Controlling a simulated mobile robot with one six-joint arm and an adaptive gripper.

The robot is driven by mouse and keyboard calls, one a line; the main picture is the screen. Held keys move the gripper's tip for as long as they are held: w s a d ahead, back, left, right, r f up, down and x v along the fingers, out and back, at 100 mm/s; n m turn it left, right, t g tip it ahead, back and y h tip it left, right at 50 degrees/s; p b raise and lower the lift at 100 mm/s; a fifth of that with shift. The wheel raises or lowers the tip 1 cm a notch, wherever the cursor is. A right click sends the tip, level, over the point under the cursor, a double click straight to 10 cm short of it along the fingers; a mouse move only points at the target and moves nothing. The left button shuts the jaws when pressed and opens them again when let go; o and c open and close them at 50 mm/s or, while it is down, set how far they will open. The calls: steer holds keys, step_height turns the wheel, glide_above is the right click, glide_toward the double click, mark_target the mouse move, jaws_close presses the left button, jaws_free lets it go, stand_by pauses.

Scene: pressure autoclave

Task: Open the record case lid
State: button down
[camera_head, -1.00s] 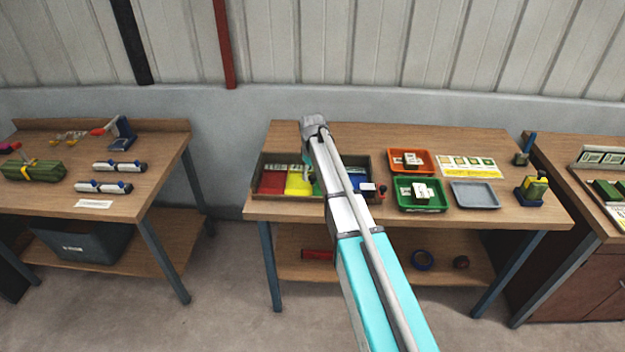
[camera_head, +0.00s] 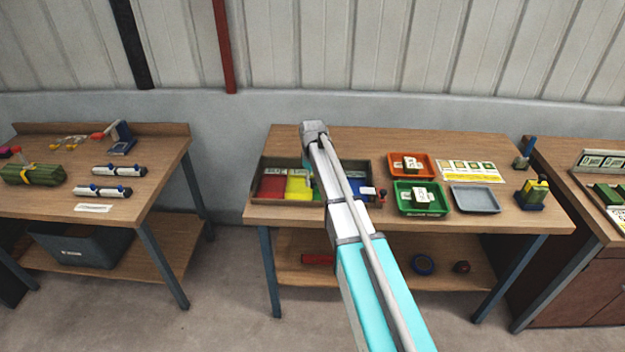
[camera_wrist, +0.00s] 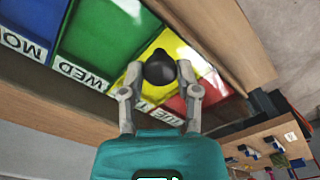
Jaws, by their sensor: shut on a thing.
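The record case (camera_head: 262,168) is a shallow brown box near the left end of the middle workbench. Coloured sections in red, yellow, green and blue show inside it. In the wrist view, the case's wooden rim (camera_wrist: 226,40) runs beside these sections, and white day labels sit along them. My gripper (camera_wrist: 160,74) is over the yellow section, its two fingers shut on a round black knob (camera_wrist: 160,67). I cannot tell a separate lid panel from the case. In the head view my arm crosses the case, covers part of it and hides the fingers.
Right of the case are an orange tray (camera_head: 394,160), a green tray (camera_head: 402,207), a grey tray (camera_head: 475,200) and a printed card (camera_head: 470,171). The wall stands behind the bench.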

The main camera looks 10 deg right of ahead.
steer(key=shift+w+r, duration=0.1)
steer(key=shift+r, duration=0.05)
steer(key=shift+w+r+p, duration=0.2)
steer(key=shift+r+p, duration=0.65)
steer(key=shift+p, duration=0.15)
steer(key=w+d+r+p, duration=0.2)
steer(key=w+r+p, duration=0.6)
steer(key=r+p, duration=0.2)
steer(key=w+d, duration=0.1)
steer(key=w, duration=0.6)
steer(key=w+d+r+p, duration=0.1)
steer(key=w+d, duration=0.1)
steer(key=w, duration=0.6)
steer(key=shift+w+d, duration=0.25)
steer(key=shift+r, duration=0.15)
